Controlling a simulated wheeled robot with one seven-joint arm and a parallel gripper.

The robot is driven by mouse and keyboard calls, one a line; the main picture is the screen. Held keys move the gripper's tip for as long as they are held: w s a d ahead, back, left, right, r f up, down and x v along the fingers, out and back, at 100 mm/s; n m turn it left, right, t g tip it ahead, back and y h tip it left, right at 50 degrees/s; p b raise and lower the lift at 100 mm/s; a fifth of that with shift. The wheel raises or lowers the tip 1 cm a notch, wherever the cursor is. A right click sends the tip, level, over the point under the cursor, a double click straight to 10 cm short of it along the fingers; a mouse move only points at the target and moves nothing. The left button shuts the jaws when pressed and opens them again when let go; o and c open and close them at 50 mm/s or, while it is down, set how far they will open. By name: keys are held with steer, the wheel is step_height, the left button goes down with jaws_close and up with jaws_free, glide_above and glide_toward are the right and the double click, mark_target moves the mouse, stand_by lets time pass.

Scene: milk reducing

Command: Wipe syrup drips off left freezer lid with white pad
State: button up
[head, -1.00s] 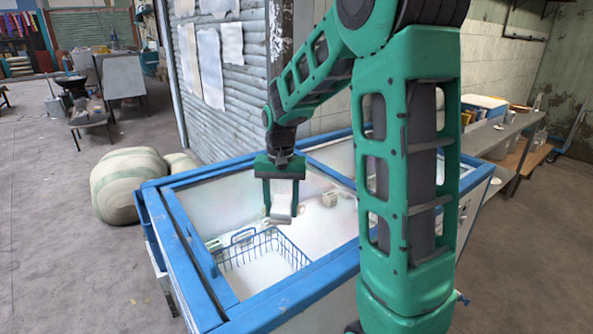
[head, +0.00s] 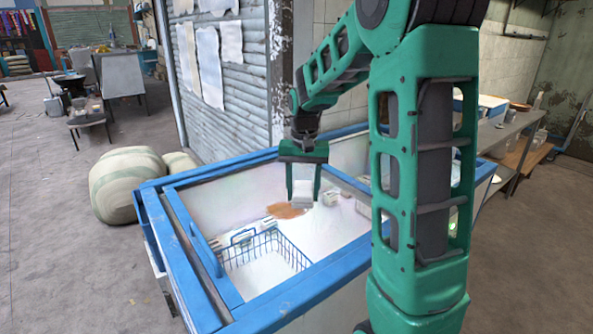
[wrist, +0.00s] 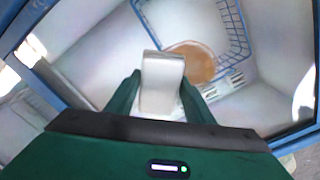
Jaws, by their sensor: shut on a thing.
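My gripper (head: 303,192) is shut on the white pad (head: 302,198), which hangs between its fingers above the chest freezer (head: 262,300). The pad also shows in the wrist view (wrist: 161,80), upright between the green fingers. A brown, syrup-coloured patch (head: 286,210) lies just left of the pad in the head view. In the wrist view the patch (wrist: 197,64) is beyond and right of the pad, beside the basket. The left lid area (head: 228,192) is blue-framed and the inside shows through it. I cannot tell whether the pad touches the lid or the patch's exact level.
A blue wire basket (head: 265,248) sits inside the freezer. My arm hides part of the freezer's right side. Pale sacks (head: 125,185) stand on the floor at left, and a shelf table (head: 515,135) is at right.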

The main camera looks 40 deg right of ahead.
steer(key=shift+r, duration=2.8)
